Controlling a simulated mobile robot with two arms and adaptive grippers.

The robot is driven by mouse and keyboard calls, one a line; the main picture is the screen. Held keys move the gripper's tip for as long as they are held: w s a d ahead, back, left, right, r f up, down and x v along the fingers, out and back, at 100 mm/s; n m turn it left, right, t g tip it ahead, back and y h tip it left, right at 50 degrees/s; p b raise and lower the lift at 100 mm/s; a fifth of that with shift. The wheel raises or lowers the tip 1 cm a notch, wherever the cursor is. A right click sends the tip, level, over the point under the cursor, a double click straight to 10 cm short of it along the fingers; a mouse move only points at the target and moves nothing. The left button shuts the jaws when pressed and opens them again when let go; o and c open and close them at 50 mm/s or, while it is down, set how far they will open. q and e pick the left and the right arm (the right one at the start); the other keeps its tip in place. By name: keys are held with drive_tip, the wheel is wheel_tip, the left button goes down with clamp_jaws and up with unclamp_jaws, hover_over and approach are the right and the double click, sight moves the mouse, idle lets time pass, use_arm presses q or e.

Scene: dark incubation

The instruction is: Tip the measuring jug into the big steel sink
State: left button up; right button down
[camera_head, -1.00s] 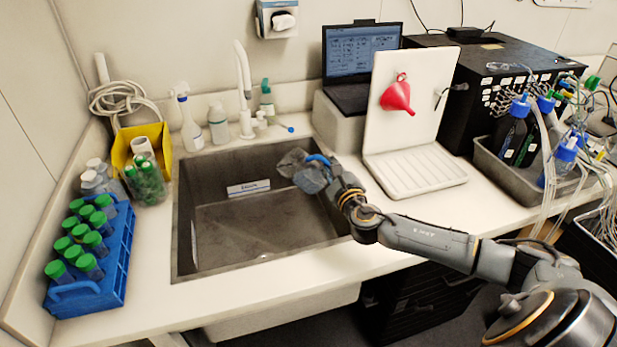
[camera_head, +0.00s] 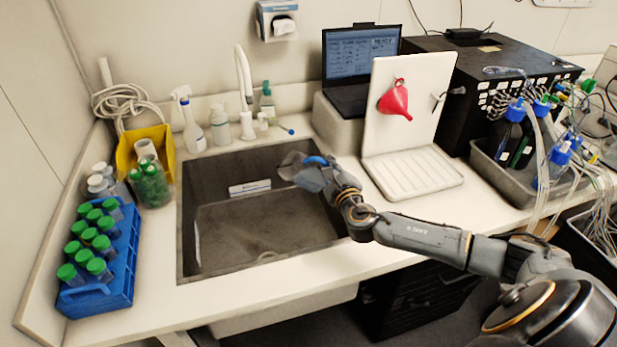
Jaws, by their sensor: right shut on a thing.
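The measuring jug (camera_head: 303,174) is a greyish, see-through vessel with a blue part on it. It is over the right rear part of the big steel sink (camera_head: 264,262) and looks tilted toward the left. Its mouth and any contents are too small to make out. My right gripper (camera_head: 337,183) is shut on the jug at its right side, and the gripper's fingers partly hide it. The sink is a dark rectangular basin with a white label on its back wall. My left gripper is not in view.
A white tap (camera_head: 243,78) and several bottles stand behind the sink. A blue rack of green-capped tubes (camera_head: 112,282) and a yellow bin (camera_head: 127,160) are on the left. A white drying board with a red funnel (camera_head: 395,101) stands right of the sink. The front counter strip is clear.

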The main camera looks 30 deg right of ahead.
idle(0.5)
drive_tip(key=shift+w+a+r+n+p, duration=0.15)
drive_tip(key=shift+r+n+p, duration=0.3)
drive_tip(key=shift+p, duration=0.55)
drive_tip(key=shift+s+a+r+n+p, duration=0.1)
drive_tip(key=shift+a+r+n+p, duration=0.25)
drive_tip(key=shift+p, duration=0.65)
drive_tip(key=shift+d+r, duration=0.1)
drive_tip(key=shift+r, duration=0.05)
drive_tip(key=shift+w+r+n+p, duration=0.1)
drive_tip(key=shift+r+n+p, duration=0.2)
drive_tip(key=shift+p, duration=0.35)
drive_tip(key=shift+w+a+r+n+p, duration=0.1)
drive_tip(key=shift+a+r+n+p, duration=0.45)
drive_tip(key=shift+p, duration=0.65)
drive_tip(key=shift+f, duration=0.1)
